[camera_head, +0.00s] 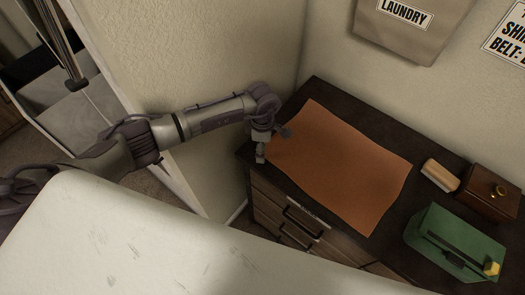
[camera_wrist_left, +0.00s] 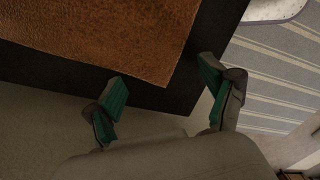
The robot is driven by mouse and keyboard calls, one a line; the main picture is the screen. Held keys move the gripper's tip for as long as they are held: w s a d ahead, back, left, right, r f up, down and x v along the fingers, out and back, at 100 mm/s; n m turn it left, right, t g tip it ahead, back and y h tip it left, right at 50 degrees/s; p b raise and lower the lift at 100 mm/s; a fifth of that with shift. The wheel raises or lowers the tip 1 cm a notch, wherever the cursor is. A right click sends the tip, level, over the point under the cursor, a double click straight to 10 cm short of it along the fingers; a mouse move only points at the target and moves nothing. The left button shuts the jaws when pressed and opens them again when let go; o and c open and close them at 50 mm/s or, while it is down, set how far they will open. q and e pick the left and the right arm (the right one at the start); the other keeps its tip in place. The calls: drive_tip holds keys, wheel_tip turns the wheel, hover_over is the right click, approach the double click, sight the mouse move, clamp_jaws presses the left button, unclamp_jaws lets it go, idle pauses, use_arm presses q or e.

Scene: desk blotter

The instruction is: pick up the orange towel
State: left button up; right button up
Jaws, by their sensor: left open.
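The orange towel (camera_head: 345,165) lies spread flat on top of the dark dresser (camera_head: 320,92). My left gripper (camera_head: 272,145) is at the dresser's left edge, close to the towel's left corner. In the left wrist view, the gripper (camera_wrist_left: 165,95) has its two green-padded fingers wide apart with nothing between them. The towel's corner (camera_wrist_left: 150,40) lies just beyond the fingertips there. I cannot tell the exact height of the fingers over the dresser top. My right gripper does not show.
A tan block (camera_head: 440,175), a brown wooden box (camera_head: 488,192) and a green box (camera_head: 450,245) stand right of the towel. A wall stands behind and left of the dresser. A laundry bag (camera_head: 410,30) hangs above. My white body fills the lower left.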

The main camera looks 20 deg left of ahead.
use_arm(q)
drive_tip(key=shift+f, duration=0.15)
drive_tip(key=shift+f+b, duration=0.35)
drive_tip(key=shift+b, duration=0.15)
drive_tip(key=shift+s, duration=0.15)
drive_tip(key=c, duration=0.7)
drive_tip(key=shift+s, duration=0.2)
drive_tip(key=c, duration=0.3)
drive_tip(key=shift+a+r, duration=0.1)
drive_tip(key=r+p, duration=0.1)
drive_tip(key=r, duration=0.1)
drive_tip(key=w+r+p, duration=0.1)
drive_tip(key=r+p, duration=0.1)
drive_tip(key=shift+r+p, duration=0.2)
drive_tip(key=shift+p, duration=0.1)
clamp_jaws()
wheel_tip(320, 180, up, 7)
drive_tip(key=p, duration=0.4)
drive_tip(key=shift+s+r, duration=0.15)
drive_tip(key=shift+r, duration=0.05)
